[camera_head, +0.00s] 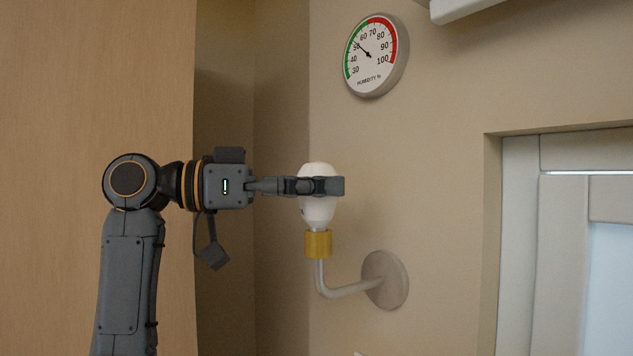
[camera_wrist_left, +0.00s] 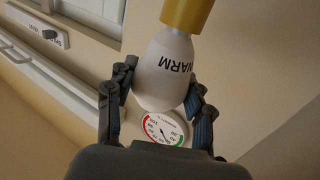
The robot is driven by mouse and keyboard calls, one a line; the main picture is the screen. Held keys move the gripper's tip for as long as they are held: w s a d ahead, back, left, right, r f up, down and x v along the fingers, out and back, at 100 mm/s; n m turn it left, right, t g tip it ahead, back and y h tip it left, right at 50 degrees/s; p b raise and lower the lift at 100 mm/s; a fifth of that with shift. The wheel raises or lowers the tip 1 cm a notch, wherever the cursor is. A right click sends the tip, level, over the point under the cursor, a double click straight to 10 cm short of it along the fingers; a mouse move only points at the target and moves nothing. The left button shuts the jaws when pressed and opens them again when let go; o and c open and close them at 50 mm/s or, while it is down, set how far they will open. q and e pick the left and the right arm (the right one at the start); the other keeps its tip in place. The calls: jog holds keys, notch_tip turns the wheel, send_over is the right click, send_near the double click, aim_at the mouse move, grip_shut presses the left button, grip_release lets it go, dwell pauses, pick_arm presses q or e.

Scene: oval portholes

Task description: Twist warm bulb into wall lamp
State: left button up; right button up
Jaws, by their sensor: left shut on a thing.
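The warm bulb (camera_head: 317,209) is white and upright, with its base at the top of the brass-coloured socket of the wall lamp (camera_head: 318,244). The lamp has a bent pale arm and a round wall plate (camera_head: 385,279). My left gripper (camera_head: 322,186) comes in level from the left and is shut on the bulb's upper body. In the left wrist view the bulb (camera_wrist_left: 168,62) shows the word WARM, upside down, between both fingers, and the socket (camera_wrist_left: 187,13) meets its narrow end. How deep the base sits inside the socket is hidden. My right gripper is not in view.
A round humidity gauge (camera_head: 375,55) hangs on the wall above the lamp. A recessed window frame (camera_head: 520,240) is at the right. A wooden panel (camera_head: 60,120) stands at the left. The wall around the lamp is clear.

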pick_arm(q)
jog(key=o, duration=1.2)
jog(key=shift+o, duration=0.2)
jog(key=s+a, duration=0.2)
jog(key=a, duration=0.9)
jog(key=shift+a, duration=0.4)
